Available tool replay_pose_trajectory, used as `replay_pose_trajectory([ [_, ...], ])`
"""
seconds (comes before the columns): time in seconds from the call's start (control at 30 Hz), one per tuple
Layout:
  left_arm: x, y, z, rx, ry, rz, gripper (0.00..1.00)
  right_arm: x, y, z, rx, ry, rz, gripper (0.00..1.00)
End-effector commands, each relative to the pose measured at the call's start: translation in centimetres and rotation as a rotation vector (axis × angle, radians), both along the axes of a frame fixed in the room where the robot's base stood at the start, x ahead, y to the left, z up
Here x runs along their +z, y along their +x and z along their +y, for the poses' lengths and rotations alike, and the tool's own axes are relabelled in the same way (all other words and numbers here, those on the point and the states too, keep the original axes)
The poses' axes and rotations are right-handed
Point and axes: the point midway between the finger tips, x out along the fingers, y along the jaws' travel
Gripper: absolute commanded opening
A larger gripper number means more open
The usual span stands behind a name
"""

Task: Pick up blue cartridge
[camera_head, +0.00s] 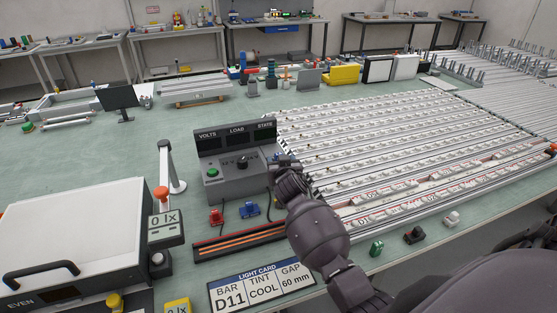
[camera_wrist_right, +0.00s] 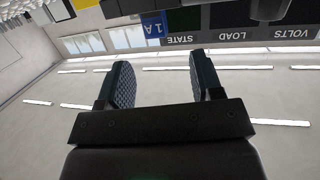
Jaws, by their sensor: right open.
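A blue block marked 1 A (camera_wrist_right: 154,25), which looks like the blue cartridge, shows at the top of the right wrist view beside the STATE display. My right gripper (camera_wrist_right: 160,60) is open and empty, its two fingers apart below that block in the picture. In the head view my right gripper (camera_head: 284,163) is at the right end of the grey meter box (camera_head: 232,181) and hides much of that end. Whether it touches the box I cannot tell. My left gripper is not in view.
A red clip (camera_head: 216,216) and a blue clip (camera_head: 249,209) with leads lie in front of the box. Rows of rails (camera_head: 400,140) fill the right of the table. A white case (camera_head: 75,235) stands at the left.

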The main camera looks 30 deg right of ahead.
Motion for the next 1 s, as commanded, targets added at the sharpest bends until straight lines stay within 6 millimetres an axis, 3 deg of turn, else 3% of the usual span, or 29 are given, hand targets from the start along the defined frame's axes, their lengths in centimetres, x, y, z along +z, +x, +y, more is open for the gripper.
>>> replay_pose_trajectory([
  [0.37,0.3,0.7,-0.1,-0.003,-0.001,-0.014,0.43,-0.5,2.0,-1.0,0.0,0.0,0.001,0.6],
  [0.7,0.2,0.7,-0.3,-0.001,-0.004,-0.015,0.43,-1.5,5.1,-2.7,-0.001,0.0,0.0,0.6],
  [1.0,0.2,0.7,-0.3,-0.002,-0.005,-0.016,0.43,-1.8,6.1,-3.2,0.0,0.0,0.0,0.6],
])
